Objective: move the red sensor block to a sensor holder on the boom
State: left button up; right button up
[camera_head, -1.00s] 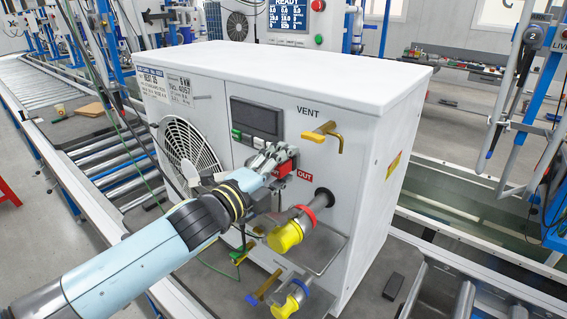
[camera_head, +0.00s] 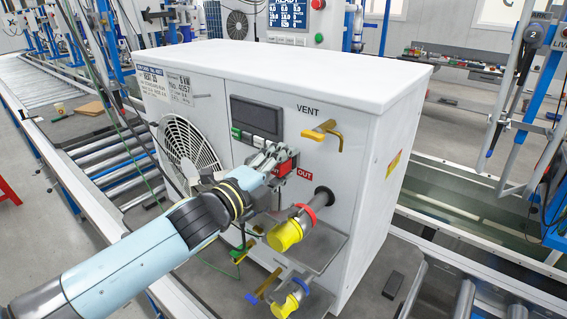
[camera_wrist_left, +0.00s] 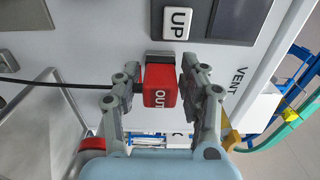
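The red sensor block (camera_head: 289,162) is at the front of the white cabinet, next to the red OUT label (camera_head: 305,175). In the left wrist view the red block (camera_wrist_left: 161,80) lies between my left fingers, against a dark grey piece. My right gripper is out of view. I cannot make out a boom holder for certain.
The white cabinet (camera_head: 290,70) stands on a conveyor. A brass VENT handle (camera_head: 325,135) sticks out above the block. Yellow-capped pipe ends (camera_head: 287,236) project below it. Rollers (camera_head: 115,165) run at left. A blue and white frame (camera_head: 520,110) stands at right.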

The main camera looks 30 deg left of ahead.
aim_at(275, 171)
pick_arm(q)
grip_shut()
jog(key=shift+s+f+b, duration=0.1)
jog(key=shift+s+b, duration=0.25)
jog(key=shift+b, duration=0.1)
jog(key=shift+s+a+b, duration=0.1)
jog(key=shift+s+b, duration=0.5)
jog(key=shift+s, duration=0.1)
jog(key=shift+s+b, duration=1.05)
jog(key=shift+b, duration=0.6)
jog(key=shift+s+a+b, duration=0.15)
jog(key=shift+s+b, duration=0.75)
jog(key=shift+b, duration=0.9)
